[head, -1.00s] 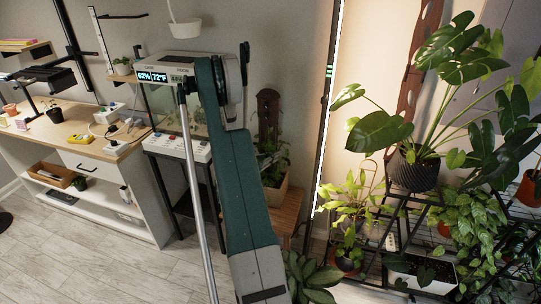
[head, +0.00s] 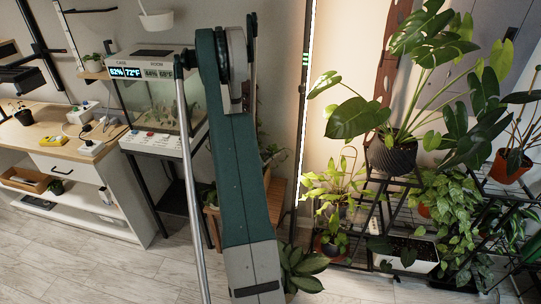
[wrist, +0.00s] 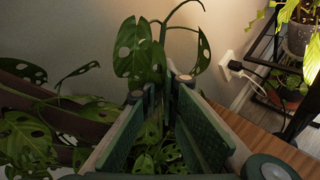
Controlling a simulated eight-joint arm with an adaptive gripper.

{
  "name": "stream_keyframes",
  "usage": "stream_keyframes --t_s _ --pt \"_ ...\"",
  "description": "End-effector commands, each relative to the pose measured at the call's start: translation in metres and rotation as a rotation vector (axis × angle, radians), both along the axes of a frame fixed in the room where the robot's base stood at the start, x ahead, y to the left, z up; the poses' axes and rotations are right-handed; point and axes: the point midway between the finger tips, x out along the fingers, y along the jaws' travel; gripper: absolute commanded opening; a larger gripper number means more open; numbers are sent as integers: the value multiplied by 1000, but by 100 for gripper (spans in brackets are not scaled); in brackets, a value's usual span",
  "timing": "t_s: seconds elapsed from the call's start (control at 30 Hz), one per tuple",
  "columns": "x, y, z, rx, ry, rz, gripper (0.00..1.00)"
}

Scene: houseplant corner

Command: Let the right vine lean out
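In the wrist view, a vine with holed green leaves (wrist: 140,62) rises upright just beyond my gripper (wrist: 162,88), its stem arching to the upper right. The two padded fingers are apart, with leaves visible in the gap; I cannot tell if the stem lies between them. More holed leaves (wrist: 30,72) hang to the left, across a dark brown support (wrist: 60,112). In the head view, my arm hides my gripper and most of this plant; some leaves (head: 272,152) show right of the arm.
A wooden stand top (wrist: 262,148) lies at the wrist view's lower right. A wall outlet with a plug (wrist: 229,66) is beyond it. In the head view, a lit glass terrarium (head: 158,95) stands left of my arm, and a crowded black plant rack (head: 385,195) stands right.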

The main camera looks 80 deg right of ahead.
Motion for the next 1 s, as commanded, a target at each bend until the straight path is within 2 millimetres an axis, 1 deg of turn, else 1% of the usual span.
stream_keyframes --t_s 0.23,0.27,0.3,0.37,0.77,1.0 --pt "1 1 0 1 -1 0 0" --pt "1 1 0 1 -1 0 8" --pt "1 1 0 2 0 0 13" --pt "0 1 0 0 1 0 20" --pt "1 2 1 0 1 0 20" --pt "9 15 7 0 0 2 20"
